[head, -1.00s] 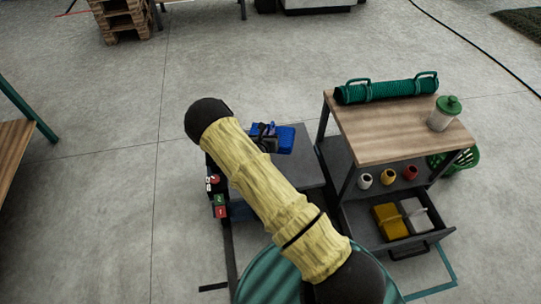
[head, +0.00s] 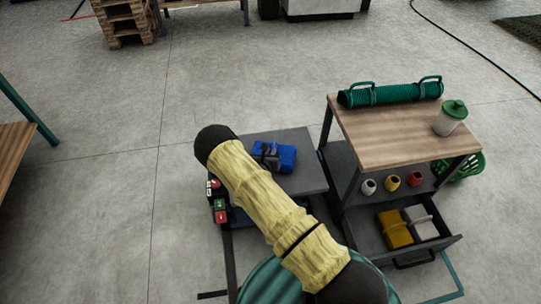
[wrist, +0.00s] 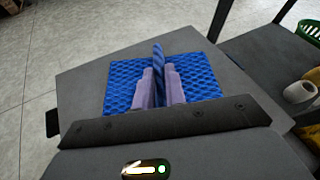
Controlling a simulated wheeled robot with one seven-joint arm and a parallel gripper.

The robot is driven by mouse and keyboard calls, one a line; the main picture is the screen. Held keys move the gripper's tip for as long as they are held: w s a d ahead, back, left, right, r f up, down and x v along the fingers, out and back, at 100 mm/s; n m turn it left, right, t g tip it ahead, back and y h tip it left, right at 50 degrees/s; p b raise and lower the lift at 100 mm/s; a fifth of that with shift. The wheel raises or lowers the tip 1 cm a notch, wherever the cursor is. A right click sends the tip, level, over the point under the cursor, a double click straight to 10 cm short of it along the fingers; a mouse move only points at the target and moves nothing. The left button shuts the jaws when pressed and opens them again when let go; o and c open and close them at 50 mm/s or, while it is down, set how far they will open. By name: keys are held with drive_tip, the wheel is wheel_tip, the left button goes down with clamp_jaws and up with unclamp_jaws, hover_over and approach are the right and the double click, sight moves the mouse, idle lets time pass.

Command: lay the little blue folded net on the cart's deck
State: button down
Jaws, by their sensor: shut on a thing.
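The little blue folded net (head: 285,158) shows in the head view over the grey deck of the cart (head: 309,180). In the wrist view the net (wrist: 198,72) is a flat blue mesh pad with an upright blue strap. My gripper (wrist: 159,92) is shut on that strap, one pale finger on each side. The deck (wrist: 80,85) shows around the net on several sides. The net looks level and within the deck's outline. I cannot tell whether its underside touches the deck. My forearm hides the deck's near left part in the head view.
A wooden-topped workbench (head: 385,135) stands right of the cart. It carries a green rolled net (head: 390,94) and a lidded jar (head: 450,118). Its open drawer (head: 365,235) holds yellow and white folded things. Red and green items (head: 220,205) sit at the cart's left.

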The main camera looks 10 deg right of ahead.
drive_tip(key=shift+f, duration=0.45)
drive_tip(key=c, duration=1.5)
unclamp_jaws()
drive_tip(key=shift+o, duration=0.2)
drive_tip(key=shift+s+a+r+p, duration=0.3)
drive_tip(key=shift+s+r+p, duration=0.05)
drive_tip(key=shift+s, duration=0.2)
drive_tip(key=p+v, duration=0.2)
drive_tip(key=v, duration=0.8)
drive_tip(key=shift+s, duration=0.3)
drive_tip(key=shift+a+r, duration=0.1)
drive_tip(key=shift+a, duration=0.05)
